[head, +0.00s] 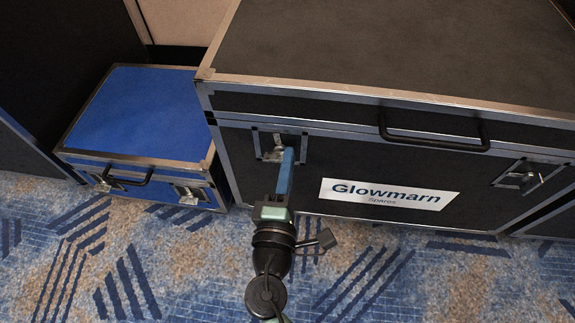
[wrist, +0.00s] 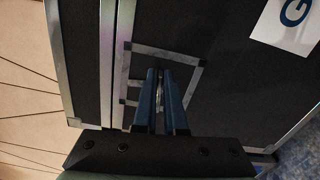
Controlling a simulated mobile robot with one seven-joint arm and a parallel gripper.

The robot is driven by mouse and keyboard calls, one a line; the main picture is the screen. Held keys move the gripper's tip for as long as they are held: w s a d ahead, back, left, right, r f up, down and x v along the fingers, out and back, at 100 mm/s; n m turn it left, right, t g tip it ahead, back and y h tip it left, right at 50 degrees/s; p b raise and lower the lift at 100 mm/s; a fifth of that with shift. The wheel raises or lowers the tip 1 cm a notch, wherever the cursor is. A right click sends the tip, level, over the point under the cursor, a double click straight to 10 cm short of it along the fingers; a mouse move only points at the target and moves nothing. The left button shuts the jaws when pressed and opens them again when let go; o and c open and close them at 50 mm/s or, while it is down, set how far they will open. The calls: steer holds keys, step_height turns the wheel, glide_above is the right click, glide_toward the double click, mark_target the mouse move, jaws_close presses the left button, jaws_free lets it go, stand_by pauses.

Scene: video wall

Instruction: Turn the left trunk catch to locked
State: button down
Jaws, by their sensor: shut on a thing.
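The black trunk (head: 345,155) with metal edges and a white "Glowmarn Spares" label stands in front of me. Its left catch (head: 271,153) sits in a metal-framed plate on the front face, below the lid seam. My gripper (head: 289,153) reaches up to this catch, with its blue fingers shut on it. In the wrist view the fingers of my gripper (wrist: 159,75) lie over the catch plate (wrist: 182,56) and hide much of the catch. The catch's exact angle cannot be told.
The trunk's right catch (head: 522,177) and a black lid handle (head: 433,139) are to the right. A smaller blue case (head: 140,112) stands at the left, close to the trunk. Patterned blue carpet (head: 150,260) is open in front.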

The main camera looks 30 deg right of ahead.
steer(key=shift+w+a+f+m+y+b, duration=0.2)
steer(key=shift+a+f+m+y+b, duration=0.2)
steer(key=shift+a+f+m, duration=0.15)
steer(key=shift+r, duration=0.2)
steer(key=c, duration=1)
jaws_free()
steer(key=shift+a, duration=0.1)
steer(key=shift+r, duration=0.15)
steer(key=shift+d+m, duration=0.2)
steer(key=shift+m, duration=0.05)
steer(key=p+v, duration=0.1)
steer(key=v, duration=0.5)
steer(key=p+v, duration=0.1)
steer(key=v, duration=0.6)
steer(key=shift+a+f, duration=0.1)
steer(key=shift+f, duration=0.1)
